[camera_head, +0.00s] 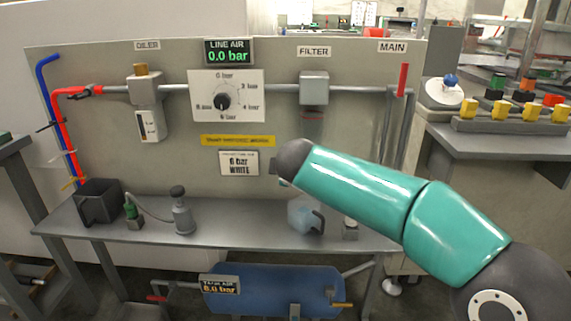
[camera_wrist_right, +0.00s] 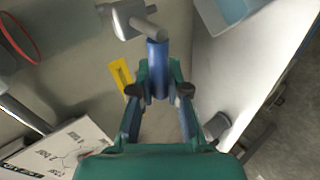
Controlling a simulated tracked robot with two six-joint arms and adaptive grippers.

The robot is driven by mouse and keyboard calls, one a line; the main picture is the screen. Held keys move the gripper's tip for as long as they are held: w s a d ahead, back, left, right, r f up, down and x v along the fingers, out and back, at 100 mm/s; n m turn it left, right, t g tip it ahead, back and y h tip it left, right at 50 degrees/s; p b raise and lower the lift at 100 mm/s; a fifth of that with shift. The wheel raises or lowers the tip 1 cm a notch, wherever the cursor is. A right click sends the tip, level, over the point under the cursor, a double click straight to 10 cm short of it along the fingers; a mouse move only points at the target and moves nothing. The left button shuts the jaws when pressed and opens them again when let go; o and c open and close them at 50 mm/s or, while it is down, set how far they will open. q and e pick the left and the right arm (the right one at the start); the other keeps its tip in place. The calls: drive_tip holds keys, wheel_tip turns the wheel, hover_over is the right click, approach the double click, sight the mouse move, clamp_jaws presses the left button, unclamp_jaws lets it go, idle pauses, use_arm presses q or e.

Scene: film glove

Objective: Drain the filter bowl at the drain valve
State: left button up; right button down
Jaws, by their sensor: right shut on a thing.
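The filter (camera_head: 314,90) is a grey block on the pipe, with a red mark below it; its clear bowl is hard to make out there. In the right wrist view a red ring (camera_wrist_right: 34,52) shows at the upper left, likely on the bowl. My right gripper (camera_wrist_right: 160,88) is shut on a blue handle (camera_wrist_right: 157,60), which meets a grey fitting (camera_wrist_right: 135,20), apparently the drain valve. In the head view my right arm's end hides this grip. A translucent jug (camera_head: 302,216) stands on the bench below the filter. My left gripper is not in view.
The bench (camera_head: 240,236) also holds a black bin (camera_head: 98,202), a grey bottle (camera_head: 183,212) and a small green-topped part (camera_head: 132,212). The line air display (camera_head: 229,56) reads 0.0 bar. A blue tank (camera_head: 270,290) lies below. A red handle (camera_head: 403,80) marks MAIN.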

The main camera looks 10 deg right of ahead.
drive_tip(key=shift+f+n+h, duration=0.1)
drive_tip(key=shift+n+h, duration=0.2)
idle(0.4)
drive_tip(key=c, duration=1.1)
unclamp_jaws()
drive_tip(key=shift+c, duration=0.2)
drive_tip(key=v, duration=1.2)
